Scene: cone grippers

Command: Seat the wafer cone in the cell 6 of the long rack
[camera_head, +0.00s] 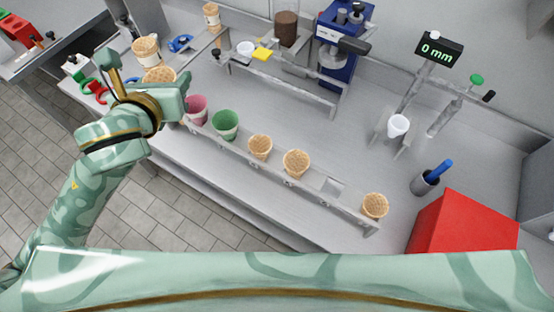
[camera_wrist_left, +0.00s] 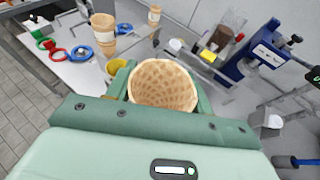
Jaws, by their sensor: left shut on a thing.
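My left gripper (camera_head: 165,88) is shut on a wafer cone (camera_head: 158,74), beyond the upper left end of the long rack (camera_head: 315,197). In the left wrist view the cone (camera_wrist_left: 162,82) sits mouth toward the camera between the fingers of the gripper (camera_wrist_left: 162,97). The rack holds a pink cup (camera_head: 197,110), a green cup (camera_head: 225,124), two wafer cones (camera_head: 260,147) (camera_head: 296,162) and another cone (camera_head: 375,205) at its right end. An empty cell (camera_head: 333,187) shows between the last two cones. The cell numbers are too small to read. My right gripper is out of view.
Cone stacks (camera_head: 145,48) (camera_head: 211,16) stand behind my gripper. A raised shelf (camera_head: 285,85), a blue machine (camera_head: 340,45), a white cup (camera_head: 398,125) and a red box (camera_head: 465,225) lie behind and right of the rack. The counter strip before the rack is clear.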

